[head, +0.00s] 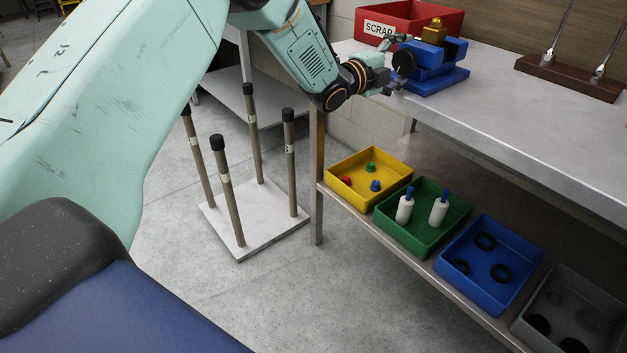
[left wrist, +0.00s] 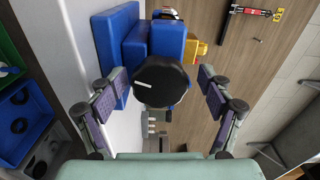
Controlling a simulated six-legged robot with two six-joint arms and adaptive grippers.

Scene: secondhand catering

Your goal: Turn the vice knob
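The blue vice (head: 430,68) stands on the bench at the upper right of the head view, with a brass-coloured piece (head: 434,32) on top. Its round black knob (head: 403,63) faces my left gripper (head: 392,66). In the left wrist view the knob (left wrist: 160,84) shows a white mark and lies between the spread fingers of my left gripper (left wrist: 163,98), with gaps on both sides. The blue vice body (left wrist: 125,45) is behind it. The gripper is open and I see no finger touching the knob. My right gripper is not in view.
A red SCRAP bin (head: 410,17) stands behind the vice. A brown rack with metal rods (head: 570,78) is farther right on the bench. A lower shelf holds yellow (head: 365,200), green (head: 419,240), blue (head: 490,296) and grey trays. A stand with upright posts (head: 258,232) is on the floor.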

